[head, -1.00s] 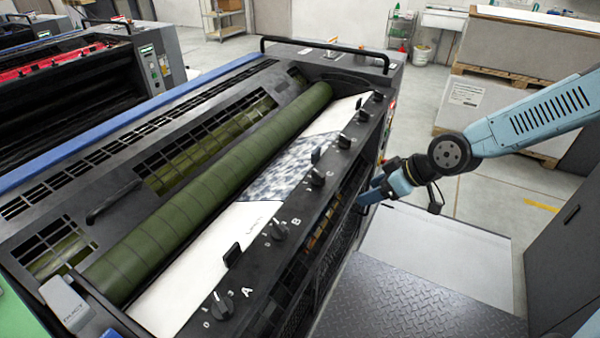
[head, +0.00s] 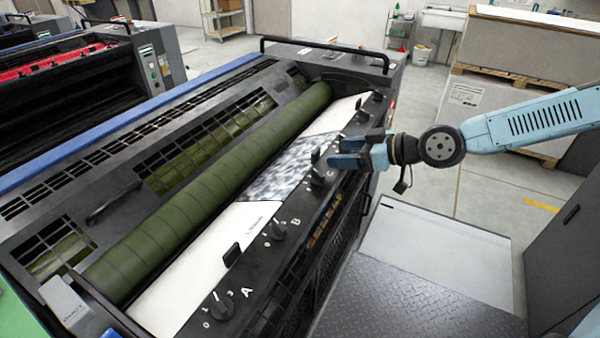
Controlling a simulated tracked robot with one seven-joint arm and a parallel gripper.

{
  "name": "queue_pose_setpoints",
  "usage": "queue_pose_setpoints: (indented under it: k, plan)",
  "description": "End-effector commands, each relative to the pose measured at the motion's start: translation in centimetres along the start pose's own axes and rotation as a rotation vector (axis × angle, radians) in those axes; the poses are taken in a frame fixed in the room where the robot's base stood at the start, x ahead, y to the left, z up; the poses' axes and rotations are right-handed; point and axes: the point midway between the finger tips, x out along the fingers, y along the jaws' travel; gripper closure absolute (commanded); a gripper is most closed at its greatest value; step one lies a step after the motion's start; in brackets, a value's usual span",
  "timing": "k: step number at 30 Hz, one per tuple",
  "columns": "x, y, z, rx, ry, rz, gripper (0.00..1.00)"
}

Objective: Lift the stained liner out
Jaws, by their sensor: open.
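The liner is a long white sheet (head: 205,270) lying in the trough between the green roller and the black knob rail. A dark grey-blue mottled stain (head: 285,172) covers its middle part. My gripper (head: 335,152) is open and empty. In the picture it overlaps the knob rail near the knob marked C, just right of the stained part. Its fingers point left toward the liner. I cannot tell how high it is above the rail. The gripper hides a bit of the rail and perhaps the liner's edge behind it.
The green roller (head: 205,195) runs along the liner's left side. The black rail (head: 262,262) with several knobs borders its right side, and a small upright tab (head: 232,254) stands there. A black handle bar (head: 325,52) crosses the far end. A treadplate step (head: 420,305) lies at right.

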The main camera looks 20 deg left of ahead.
Motion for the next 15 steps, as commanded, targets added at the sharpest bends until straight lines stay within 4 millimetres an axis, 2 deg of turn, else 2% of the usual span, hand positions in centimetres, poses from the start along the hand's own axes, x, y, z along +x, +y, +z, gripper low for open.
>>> queue_pose_setpoints:
  k: [9, 15]
  plan:
    - [3.2, -0.1, 0.0, 0.000, -0.002, -0.002, 0.30]
    - [4.5, 0.0, 0.0, 0.001, -0.001, -0.001, 0.30]
